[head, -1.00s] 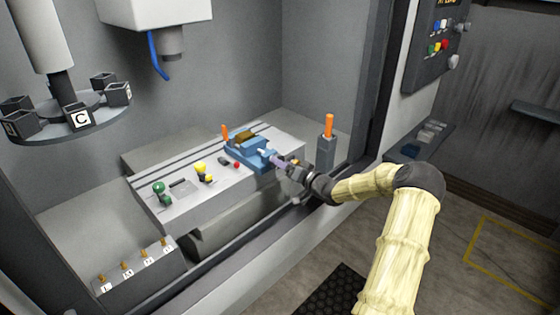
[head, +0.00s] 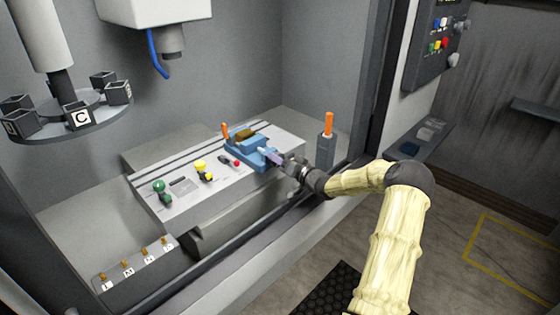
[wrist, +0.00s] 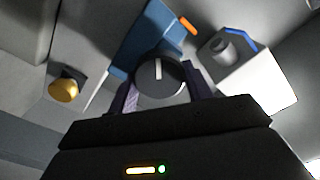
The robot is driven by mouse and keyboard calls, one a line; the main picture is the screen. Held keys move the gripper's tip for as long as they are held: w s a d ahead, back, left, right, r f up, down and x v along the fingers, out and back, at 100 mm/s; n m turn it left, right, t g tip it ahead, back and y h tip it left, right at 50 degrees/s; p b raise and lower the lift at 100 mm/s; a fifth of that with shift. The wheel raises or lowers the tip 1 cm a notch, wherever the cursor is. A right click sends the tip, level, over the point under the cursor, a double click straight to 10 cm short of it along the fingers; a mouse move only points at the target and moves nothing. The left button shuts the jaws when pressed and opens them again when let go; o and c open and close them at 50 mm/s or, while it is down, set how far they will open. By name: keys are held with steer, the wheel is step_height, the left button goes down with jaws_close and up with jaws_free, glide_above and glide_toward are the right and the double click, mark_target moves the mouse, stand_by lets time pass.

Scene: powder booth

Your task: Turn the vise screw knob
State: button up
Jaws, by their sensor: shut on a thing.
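The blue vise (head: 247,147) sits on the grey slotted table, with a brown block (head: 245,135) between its jaws. The vise body also shows in the wrist view (wrist: 138,38). The screw knob (wrist: 160,84) is a dark round disc with a white line, which stands nearly upright in the wrist view. My gripper (wrist: 161,92) has a purple finger on each side of the knob and is shut on it. In the head view, my gripper (head: 274,158) is at the vise's near right end and hides the knob.
A green knob (head: 160,187), a yellow knob (head: 201,168) and a red ball (head: 237,163) stand left of the vise on the table. A grey post with an orange top (head: 329,125) stands right of my wrist. The white spindle head (head: 155,12) hangs above.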

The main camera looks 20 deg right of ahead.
steer(key=shift+f+b, duration=0.1)
steer(key=shift+b, duration=0.2)
steer(key=n+b, duration=0.3)
steer(key=shift+f+n, duration=0.15)
steer(key=shift+n, duration=0.15)
steer(key=n+b, duration=0.3)
steer(key=shift+a+n+b, duration=0.1)
steer(key=shift+n+b, duration=0.2)
steer(key=shift+b, duration=0.05)
steer(key=n+b, duration=0.3)
steer(key=b, duration=0.1)
steer(key=shift+n, duration=0.3)
steer(key=n+b, duration=0.1)
steer(key=b, duration=0.1)
steer(key=n+b, duration=0.1)
steer(key=n, duration=0.1)
steer(key=shift+s+a+f+n+b, duration=0.1)
steer(key=shift+f+n+b, duration=0.05)
steer(key=shift+n+b, duration=0.2)
steer(key=n+b, duration=0.6)
steer(key=b, duration=0.1)
steer(key=shift+a, duration=0.1)
steer(key=n+b, duration=0.2)
steer(key=b, duration=0.1)
steer(key=shift+n, duration=0.35)
steer(key=shift+n+b, duration=1.2)
steer(key=shift+n, duration=0.1)
steer(key=shift+r, duration=0.2)
